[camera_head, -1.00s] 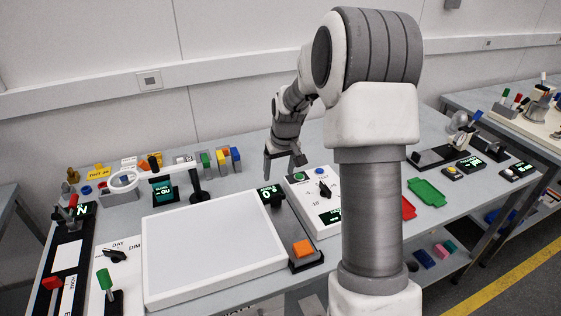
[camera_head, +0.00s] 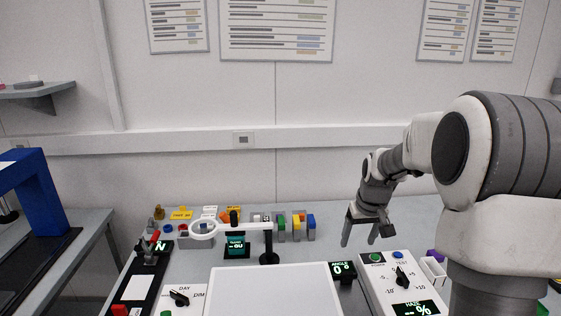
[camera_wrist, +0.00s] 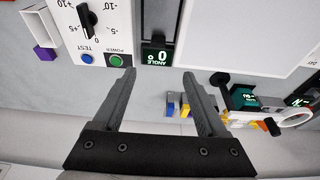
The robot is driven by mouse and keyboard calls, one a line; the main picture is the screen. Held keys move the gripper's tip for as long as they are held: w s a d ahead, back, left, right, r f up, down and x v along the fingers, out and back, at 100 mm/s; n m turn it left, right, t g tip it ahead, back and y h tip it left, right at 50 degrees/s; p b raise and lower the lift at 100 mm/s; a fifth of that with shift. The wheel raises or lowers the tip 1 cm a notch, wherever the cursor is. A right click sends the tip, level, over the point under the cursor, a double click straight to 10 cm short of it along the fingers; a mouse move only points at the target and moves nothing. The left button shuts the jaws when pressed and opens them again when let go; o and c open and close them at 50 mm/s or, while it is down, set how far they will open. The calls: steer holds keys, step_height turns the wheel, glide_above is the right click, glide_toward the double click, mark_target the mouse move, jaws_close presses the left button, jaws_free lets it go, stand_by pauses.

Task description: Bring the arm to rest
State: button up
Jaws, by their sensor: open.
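My gripper (camera_head: 360,228) is open and empty, pointing down above the back of the workbench (camera_head: 320,250). In the head view it hangs behind the white control box (camera_head: 398,284) with the dial. In the wrist view my gripper (camera_wrist: 163,78) shows its two fingers wide apart, with bare bench between them. The angle display (camera_wrist: 157,57) lies just beyond the fingertips, and the control box (camera_wrist: 95,30) lies to their left. My arm is bent, and part of it runs out of the head view at the right.
A white light panel (camera_head: 275,292) lies at the bench's front. A magnifier ring (camera_head: 203,228) on a stand and several coloured blocks (camera_head: 297,226) stand behind it. A purple-topped white holder (camera_head: 433,268) is right of the control box. A blue frame (camera_head: 40,215) stands far left.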

steer(key=s+a+r+t, duration=0.1)
steer(key=s+a+r, duration=0.25)
steer(key=s, duration=0.35)
steer(key=s+a+r, duration=0.3)
steer(key=s+r, duration=0.2)
steer(key=s, duration=0.2)
steer(key=s+a+r+t, duration=0.1)
steer(key=s+a+r, duration=0.25)
steer(key=s, duration=1.15)
steer(key=shift+a+f+t, duration=0.15)
steer(key=shift+a+t, duration=0.15)
steer(key=shift+a, duration=0.1)
